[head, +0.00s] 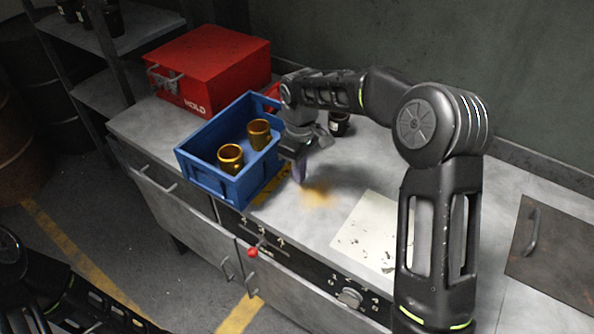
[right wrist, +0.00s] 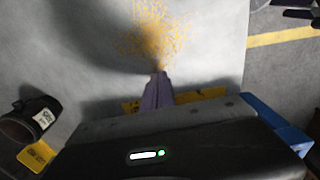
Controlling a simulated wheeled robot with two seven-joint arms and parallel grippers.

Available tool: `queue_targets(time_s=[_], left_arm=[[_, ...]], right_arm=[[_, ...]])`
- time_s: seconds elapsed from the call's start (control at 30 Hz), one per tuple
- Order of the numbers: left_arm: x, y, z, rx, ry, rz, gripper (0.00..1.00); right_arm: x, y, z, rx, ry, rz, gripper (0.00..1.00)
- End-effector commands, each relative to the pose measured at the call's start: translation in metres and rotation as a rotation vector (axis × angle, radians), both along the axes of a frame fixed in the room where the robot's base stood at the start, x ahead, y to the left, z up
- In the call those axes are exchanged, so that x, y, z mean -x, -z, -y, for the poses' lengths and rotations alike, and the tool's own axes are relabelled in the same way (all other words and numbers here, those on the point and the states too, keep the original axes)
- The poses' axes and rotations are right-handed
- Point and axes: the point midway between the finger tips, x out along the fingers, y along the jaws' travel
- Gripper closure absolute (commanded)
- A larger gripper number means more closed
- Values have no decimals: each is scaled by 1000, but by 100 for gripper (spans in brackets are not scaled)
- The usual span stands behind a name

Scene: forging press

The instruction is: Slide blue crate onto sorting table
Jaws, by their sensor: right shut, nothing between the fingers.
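The blue crate (head: 206,178) stands upright near the front edge of the grey sorting table (head: 325,215), left of my right gripper. Its near side seems to reach over the table's front edge. Two brass cups (head: 231,157) stand inside it. My right gripper (head: 299,174) is shut and empty, pointing down beside the crate's right side; I cannot tell if it touches the crate. In the right wrist view, the shut fingers (right wrist: 158,90) point at the table top, and a blue part of the crate (right wrist: 280,125) shows at right. My left arm shows at bottom left, its gripper out of view.
A red box (head: 215,65) stands behind the crate. A black cup (head: 340,124) stands behind my right gripper. A stained pale sheet (head: 368,232) lies to the right. A red-knobbed lever (head: 252,252) sticks out from the front panel. A shelf stands at left.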

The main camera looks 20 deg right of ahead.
Motion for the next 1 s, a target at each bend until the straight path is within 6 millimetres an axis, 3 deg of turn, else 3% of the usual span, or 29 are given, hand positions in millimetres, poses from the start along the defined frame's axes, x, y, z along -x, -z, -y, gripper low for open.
queue_targets(time_s=[0.3, 0.43, 0.6, 1.0], left_arm=[[-2, 9, 0, 1, -1, 4, 22], [-1, 9, 0, 2, 1, 4, 22], [-2, 9, 0, 2, 0, 5, 22], [-2, 9, 0, 2, 0, 5, 22]], right_arm=[[-2, -68, 0, -1, 1, 8, 100], [-2, -88, -1, -1, 0, 6, 100], [-1, -98, 0, 0, 0, 4, 100], [-1, -98, 0, 0, 0, 4, 100]])
